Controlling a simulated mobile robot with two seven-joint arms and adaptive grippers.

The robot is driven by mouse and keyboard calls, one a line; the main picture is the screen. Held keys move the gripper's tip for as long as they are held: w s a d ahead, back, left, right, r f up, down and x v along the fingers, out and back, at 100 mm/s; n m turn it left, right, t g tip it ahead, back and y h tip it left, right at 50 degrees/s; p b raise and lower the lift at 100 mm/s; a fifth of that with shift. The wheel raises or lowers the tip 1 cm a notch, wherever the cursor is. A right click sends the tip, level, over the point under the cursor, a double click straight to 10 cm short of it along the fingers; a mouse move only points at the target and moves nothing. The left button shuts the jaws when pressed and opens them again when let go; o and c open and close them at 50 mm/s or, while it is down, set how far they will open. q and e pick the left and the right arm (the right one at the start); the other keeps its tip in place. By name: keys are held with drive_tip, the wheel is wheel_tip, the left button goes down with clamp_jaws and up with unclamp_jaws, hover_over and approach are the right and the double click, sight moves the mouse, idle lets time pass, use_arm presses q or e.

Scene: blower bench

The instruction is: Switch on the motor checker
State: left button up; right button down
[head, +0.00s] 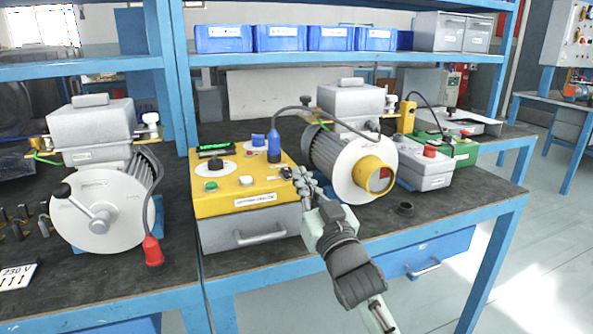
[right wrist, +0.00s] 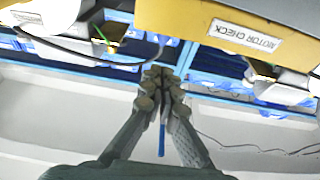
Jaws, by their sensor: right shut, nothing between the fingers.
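The motor checker (head: 235,204) is a yellow-topped box on a grey drawer base, standing on the dark bench in the head view. Its label reads MOTOR CHECK in the right wrist view (right wrist: 243,36), upside down. On its top are a green button (head: 211,186), a white dial (head: 213,167), a small dark display with green and a blue plug (head: 274,147) with a cable. My right gripper (head: 298,176) is shut and empty at the box's right front corner, close to a small dark part (head: 285,173); contact is unclear. My left gripper is out of view.
A blower motor (head: 352,160) with a yellow-rimmed outlet stands right of the checker. A grey box with a red button (head: 425,172) is farther right. A black ring (head: 405,208) lies near the front edge.

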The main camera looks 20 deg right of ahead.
use_arm(q)
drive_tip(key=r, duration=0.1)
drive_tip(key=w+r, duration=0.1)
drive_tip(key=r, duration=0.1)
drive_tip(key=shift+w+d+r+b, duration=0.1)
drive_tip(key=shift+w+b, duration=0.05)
drive_tip(key=shift+b, duration=0.25)
use_arm(e)
drive_tip(key=v, duration=0.5)
drive_tip(key=shift+f, duration=0.35)
drive_tip(key=shift+s+f, duration=0.1)
drive_tip(key=shift+s, duration=0.05)
